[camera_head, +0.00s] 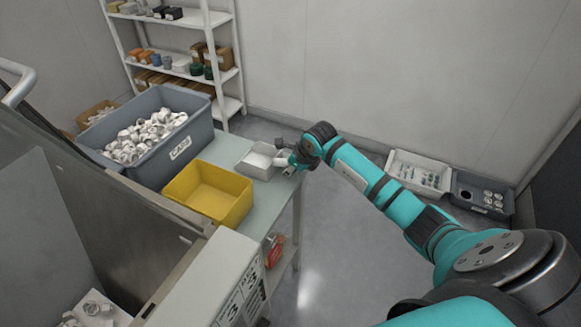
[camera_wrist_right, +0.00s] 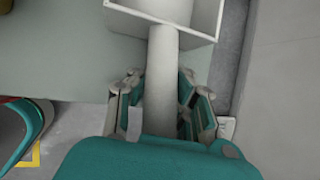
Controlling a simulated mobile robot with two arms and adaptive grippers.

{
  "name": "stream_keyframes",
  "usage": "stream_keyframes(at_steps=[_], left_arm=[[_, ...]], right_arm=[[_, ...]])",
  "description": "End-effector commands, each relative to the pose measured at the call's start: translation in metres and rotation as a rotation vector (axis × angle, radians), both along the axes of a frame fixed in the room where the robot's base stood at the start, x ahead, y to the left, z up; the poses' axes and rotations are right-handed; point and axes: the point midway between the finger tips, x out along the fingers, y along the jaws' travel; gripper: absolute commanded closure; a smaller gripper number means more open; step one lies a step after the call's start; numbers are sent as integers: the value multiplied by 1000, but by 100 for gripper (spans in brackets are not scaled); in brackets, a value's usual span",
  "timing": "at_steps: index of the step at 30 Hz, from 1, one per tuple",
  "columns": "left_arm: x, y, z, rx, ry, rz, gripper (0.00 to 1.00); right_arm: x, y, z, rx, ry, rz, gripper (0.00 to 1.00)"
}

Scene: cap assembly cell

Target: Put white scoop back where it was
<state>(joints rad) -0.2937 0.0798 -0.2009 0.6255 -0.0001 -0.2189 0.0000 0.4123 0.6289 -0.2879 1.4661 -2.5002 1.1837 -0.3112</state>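The white scoop shows best in the right wrist view, where its round handle (camera_wrist_right: 162,62) runs away from me between my right gripper's fingers. Its far end (camera_wrist_right: 167,8) lies within a small white open box (camera_wrist_right: 127,20). In the head view this box (camera_head: 243,168) stands at the table's right end, and my right gripper (camera_head: 288,163) is at its right side. My right gripper's fingers (camera_wrist_right: 162,92) lie close against both sides of the handle and appear shut on it. My left gripper is in neither view.
A yellow bin (camera_head: 232,207) and a large grey bin (camera_head: 125,172) of white caps stand left of the box on the table (camera_head: 262,205). Two trays (camera_head: 420,160) lie on the floor at right. A shelf (camera_head: 215,25) stands behind.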

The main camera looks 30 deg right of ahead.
Motion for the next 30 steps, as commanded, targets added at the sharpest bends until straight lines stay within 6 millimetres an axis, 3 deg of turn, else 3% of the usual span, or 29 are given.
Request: stream_keyframes(at_steps=[1, 6, 17, 30], left_arm=[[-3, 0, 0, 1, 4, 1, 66], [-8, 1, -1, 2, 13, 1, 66], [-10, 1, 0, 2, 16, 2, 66], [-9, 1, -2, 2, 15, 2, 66]], right_arm=[[0, 0, 0, 0, 0, 0, 92], [0, 0, 0, 0, 0, 0, 71], [-3, -1, 6, -1, 0, 0, 71], [-47, -4, 79, -5, -2, 3, 71]])
